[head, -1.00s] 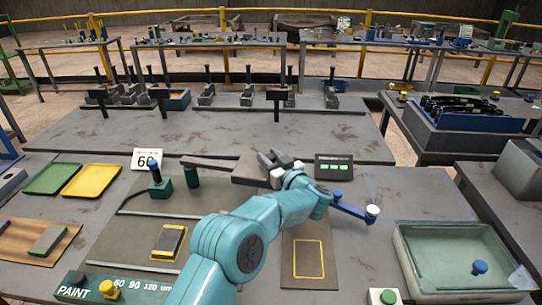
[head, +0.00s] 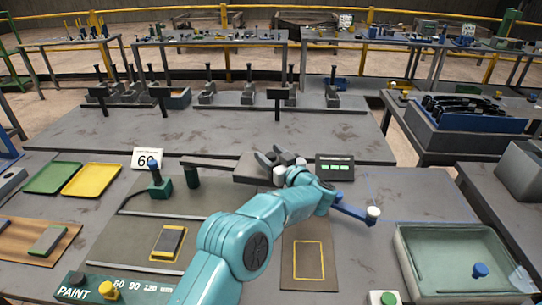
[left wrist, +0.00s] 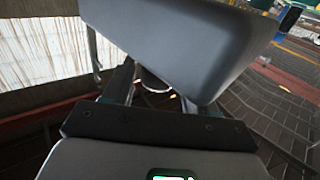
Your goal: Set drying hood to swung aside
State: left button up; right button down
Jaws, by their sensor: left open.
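The drying hood seems to be the dark grey box (head: 246,170) on a thin arm that runs to a green post (head: 192,177) at middle left. It hangs over the bench behind the yellow-outlined mat (head: 308,262). My left gripper (head: 270,155) is open, its fingers over or beside the hood's right end; I cannot tell if they touch it. In the left wrist view a large grey block (left wrist: 175,40), perhaps the hood, fills the top, in front of the open fingers. My forearm hides part of the bench. My right gripper is not in view.
A blue lever with a white knob (head: 373,213) stands right of my wrist. A display with green lights (head: 335,169) is close behind it. A green-grey basin (head: 405,250) is at right. Green (head: 48,178) and yellow (head: 92,180) trays lie at left.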

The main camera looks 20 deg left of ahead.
pick_arm(q)
jog(key=shift+w+f, duration=0.15)
jog(key=shift+f, duration=0.05)
jog(key=shift+d+f, duration=0.1)
jog(key=shift+d, duration=0.15)
jog(key=b+v, duration=0.2)
jog(key=v, duration=1.4)
jog(key=shift+s+r+b, duration=0.2)
jog(key=shift+r+b, duration=0.05)
jog(key=shift+b, duration=0.05)
jog(key=shift+a, duration=0.15)
